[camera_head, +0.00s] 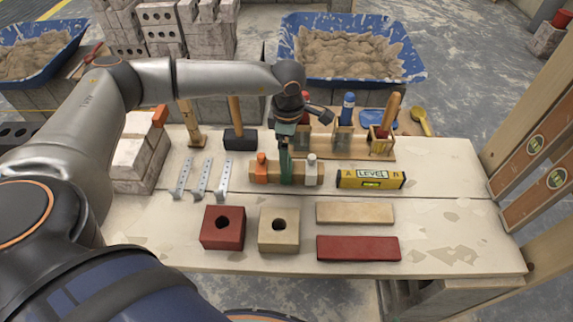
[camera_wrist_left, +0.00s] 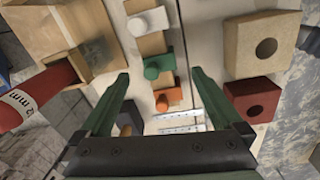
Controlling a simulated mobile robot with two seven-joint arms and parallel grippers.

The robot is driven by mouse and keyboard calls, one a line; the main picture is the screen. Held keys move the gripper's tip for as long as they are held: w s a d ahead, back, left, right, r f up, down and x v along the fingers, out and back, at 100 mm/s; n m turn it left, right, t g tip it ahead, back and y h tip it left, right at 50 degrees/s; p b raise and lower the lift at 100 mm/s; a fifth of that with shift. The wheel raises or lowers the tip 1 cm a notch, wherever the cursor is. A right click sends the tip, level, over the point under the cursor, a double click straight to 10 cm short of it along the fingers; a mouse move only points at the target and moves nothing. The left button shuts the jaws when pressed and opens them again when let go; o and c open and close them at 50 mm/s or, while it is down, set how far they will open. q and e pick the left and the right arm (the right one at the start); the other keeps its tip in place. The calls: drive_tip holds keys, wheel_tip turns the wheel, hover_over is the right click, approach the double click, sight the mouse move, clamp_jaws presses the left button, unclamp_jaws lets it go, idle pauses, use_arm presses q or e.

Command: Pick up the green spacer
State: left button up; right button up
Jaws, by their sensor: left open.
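The green spacer (camera_wrist_left: 158,66) sits in the wooden rack (camera_wrist_left: 156,44) between the white spacer (camera_wrist_left: 147,22) and the orange spacer (camera_wrist_left: 168,98). In the head view the orange spacer (camera_head: 261,168) and white spacer (camera_head: 311,168) show at either end of the rack. The green one is largely hidden there behind my left gripper (camera_head: 286,175). In the left wrist view my left gripper (camera_wrist_left: 160,76) is open, with its two green fingers on either side of the green spacer in the picture. I cannot tell whether they touch it. My right gripper is not in view.
A yellow level (camera_head: 371,179) lies right of the rack, metal strips (camera_head: 203,177) left. In front are a red holed block (camera_head: 223,228), a beige holed block (camera_head: 279,230) and two flat bars. A mallet (camera_head: 240,138) and a wooden tool holder (camera_head: 382,145) stand behind.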

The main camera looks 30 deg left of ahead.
use_arm(q)
drive_tip(key=f, duration=0.5)
drive_tip(key=shift+a, duration=0.35)
drive_tip(key=shift+r, duration=0.1)
drive_tip(key=c, duration=1.4)
